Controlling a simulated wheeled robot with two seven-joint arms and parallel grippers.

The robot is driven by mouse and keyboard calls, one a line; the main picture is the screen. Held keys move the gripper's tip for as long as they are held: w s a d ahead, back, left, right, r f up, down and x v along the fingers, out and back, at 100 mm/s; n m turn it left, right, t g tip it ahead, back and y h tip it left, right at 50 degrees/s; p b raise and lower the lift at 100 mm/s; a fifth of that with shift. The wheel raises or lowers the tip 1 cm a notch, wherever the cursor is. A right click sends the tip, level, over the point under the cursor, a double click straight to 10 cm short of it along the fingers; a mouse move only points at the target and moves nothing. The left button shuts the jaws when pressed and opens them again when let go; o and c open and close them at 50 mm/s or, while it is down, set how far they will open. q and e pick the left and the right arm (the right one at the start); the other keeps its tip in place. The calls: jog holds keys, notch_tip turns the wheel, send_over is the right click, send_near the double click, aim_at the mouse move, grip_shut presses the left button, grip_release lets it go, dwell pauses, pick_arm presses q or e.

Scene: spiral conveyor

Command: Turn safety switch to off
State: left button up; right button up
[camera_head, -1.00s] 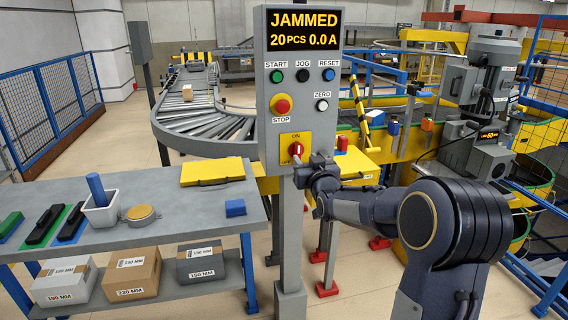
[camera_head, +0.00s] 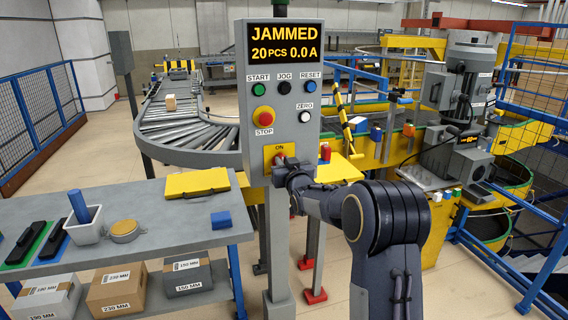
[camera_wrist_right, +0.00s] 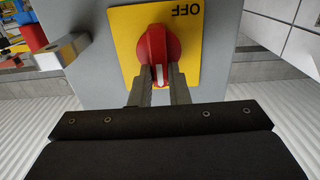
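The safety switch is a red rotary knob (camera_wrist_right: 153,44) on a yellow plate (camera_wrist_right: 195,62), low on the front of the grey control panel (camera_head: 249,108). The plate reads ON at its top in the head view; the word OFF shows upside down in the wrist view. The knob's white mark points toward the ON side. My right gripper (camera_head: 281,168) is at the knob; in the wrist view its two fingers (camera_wrist_right: 160,80) lie close on both sides of the knob's handle and seem to grip it. In the head view the gripper covers most of the knob. My left gripper is not in view.
The panel's display (camera_head: 283,43) reads JAMMED, 20 PCS, 0.0 A. Above the switch are several buttons and a red STOP button (camera_head: 263,115). The roller conveyor (camera_head: 185,130) curves behind.

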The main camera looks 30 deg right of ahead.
grip_shut()
jog(key=shift+w+a+f+n+b, duration=0.1)
jog(key=shift+a+f+n+b, duration=0.2)
jog(key=shift+n+b, duration=2.6)
jog(key=shift+a+f+n+b, duration=0.25)
jog(key=shift+n+b, duration=2.5)
jog(key=shift+n, duration=0.35)
jog(key=shift+w+a+f+n+b, duration=0.1)
jog(key=shift+a+f+n+b, duration=0.2)
jog(key=shift+n+b, duration=2.6)
jog(key=o, duration=0.7)
grip_release()
jog(key=shift+s, duration=0.1)
